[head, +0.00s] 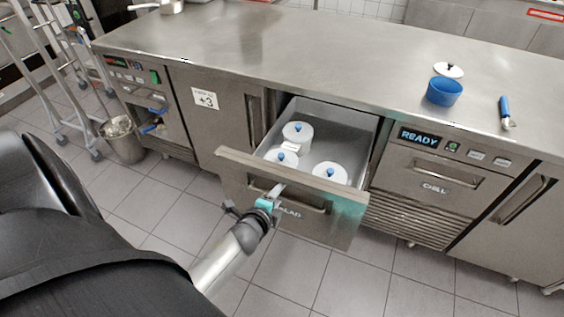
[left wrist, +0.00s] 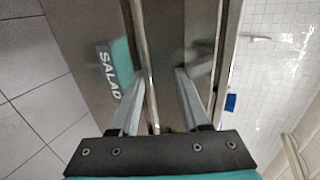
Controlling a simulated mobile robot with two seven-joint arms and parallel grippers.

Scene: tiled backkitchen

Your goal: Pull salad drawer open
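The salad drawer (head: 345,205) stands pulled out from the steel counter in the head view, its inside showing. Its front carries a bar handle (head: 312,207) and the label SALAD, partly hidden by my left gripper (head: 277,190). In the left wrist view the label (left wrist: 109,75) and the handle bar (left wrist: 147,60) show close up. The bar runs between the two fingers of my left gripper (left wrist: 160,82), which are apart, with gaps beside the bar. My right gripper is not in view.
Several white lidded tubs (head: 298,133) with blue knobs sit in the drawer. A blue bowl (head: 444,91), a white lid (head: 448,70) and a blue-handled tool (head: 505,112) lie on the countertop (head: 330,60). A metal bin (head: 122,139) stands left; tiled floor before the drawer is clear.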

